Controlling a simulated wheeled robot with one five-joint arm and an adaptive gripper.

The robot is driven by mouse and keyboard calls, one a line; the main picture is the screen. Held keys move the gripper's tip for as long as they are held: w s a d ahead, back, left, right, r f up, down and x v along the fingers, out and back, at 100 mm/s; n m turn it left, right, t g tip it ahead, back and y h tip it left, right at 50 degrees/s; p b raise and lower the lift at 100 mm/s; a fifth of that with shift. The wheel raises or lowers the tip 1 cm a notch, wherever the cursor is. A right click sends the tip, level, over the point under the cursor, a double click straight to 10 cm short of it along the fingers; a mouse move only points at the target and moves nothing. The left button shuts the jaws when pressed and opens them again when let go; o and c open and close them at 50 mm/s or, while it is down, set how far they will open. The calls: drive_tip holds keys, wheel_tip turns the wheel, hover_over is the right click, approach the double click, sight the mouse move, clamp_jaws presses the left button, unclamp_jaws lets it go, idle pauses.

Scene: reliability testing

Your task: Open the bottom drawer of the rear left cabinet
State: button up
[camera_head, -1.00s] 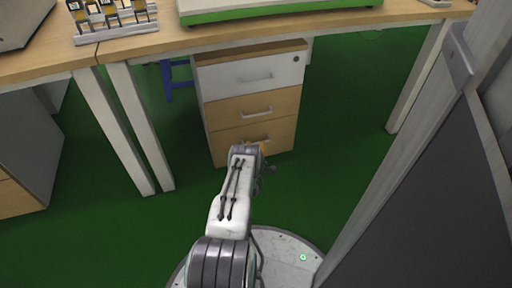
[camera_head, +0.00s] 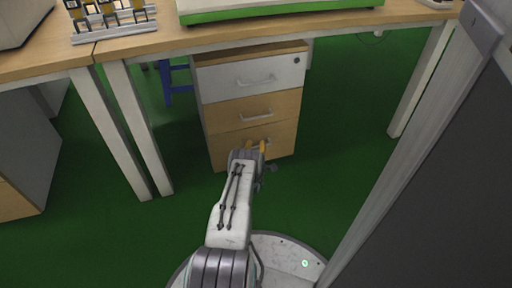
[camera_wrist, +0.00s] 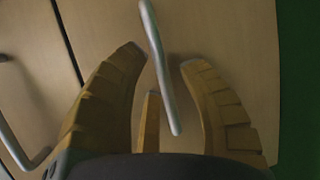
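The cabinet (camera_head: 204,110) stands under the desk, with a white top drawer (camera_head: 235,80) and two wooden drawers below. The bottom drawer (camera_head: 222,155) looks shut, and my wrist partly covers it. My gripper (camera_head: 256,146) is at its front, near its handle. In the wrist view my gripper (camera_wrist: 158,75) is open, its yellow fingers spread. The bottom drawer's metal handle (camera_wrist: 160,70) lies between the fingers, with gaps on both sides. The drawer front (camera_wrist: 220,40) is close behind. The middle drawer's handle (camera_wrist: 15,145) shows at the left edge.
The desk (camera_head: 150,42) spans above the cabinet, with white legs (camera_head: 125,130) to the left. A grey panel with a pale frame (camera_head: 400,150) stands close on the right.

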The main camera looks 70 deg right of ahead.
clamp_jaws()
drive_tip(key=shift+a, duration=0.1)
